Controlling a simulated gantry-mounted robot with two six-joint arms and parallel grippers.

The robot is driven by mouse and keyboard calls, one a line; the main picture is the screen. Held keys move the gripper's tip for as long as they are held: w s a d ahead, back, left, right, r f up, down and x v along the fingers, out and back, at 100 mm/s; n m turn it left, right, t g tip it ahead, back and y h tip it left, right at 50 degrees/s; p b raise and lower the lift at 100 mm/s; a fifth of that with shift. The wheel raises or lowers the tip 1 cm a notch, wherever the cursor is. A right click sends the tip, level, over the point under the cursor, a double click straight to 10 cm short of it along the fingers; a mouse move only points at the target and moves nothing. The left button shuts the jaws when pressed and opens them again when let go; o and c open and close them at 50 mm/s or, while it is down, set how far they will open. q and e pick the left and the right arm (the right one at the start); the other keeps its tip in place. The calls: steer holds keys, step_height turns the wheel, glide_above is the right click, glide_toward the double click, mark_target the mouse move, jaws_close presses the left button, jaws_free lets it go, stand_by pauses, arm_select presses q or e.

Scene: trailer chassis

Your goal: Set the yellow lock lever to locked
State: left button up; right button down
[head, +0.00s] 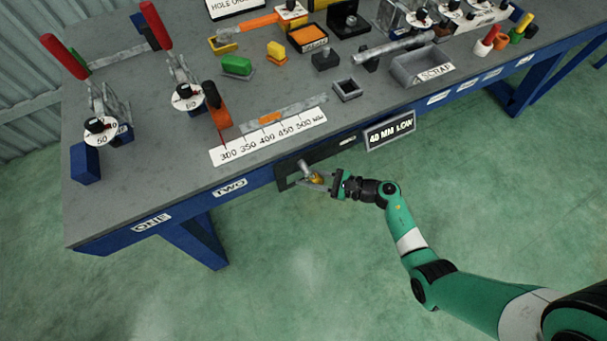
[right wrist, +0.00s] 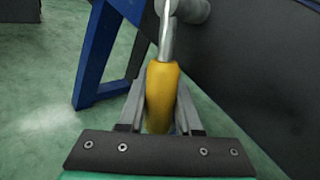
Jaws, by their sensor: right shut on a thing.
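The yellow lock lever (head: 317,180) is on the front of the bench, below the top edge, at a dark plate (head: 290,178). In the right wrist view the lever's yellow grip (right wrist: 161,95) lies between the two fingers, with a metal rod (right wrist: 166,35) running from it to a grey round hub (right wrist: 192,10). My right gripper (head: 322,182) is shut on the yellow grip; it also shows in the right wrist view (right wrist: 160,115). In the head view the fingers partly hide the lever. My left gripper is not in view.
The blue-edged bench (head: 130,190) carries red-handled clamps (head: 66,58), a white ruler strip (head: 268,136), a grey scrap bin (head: 420,68) and several small blocks. A "40 MM LOW" sign (head: 390,131) hangs right of the lever. The green floor in front is clear.

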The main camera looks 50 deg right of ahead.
steer(key=c, duration=0.6)
jaws_free()
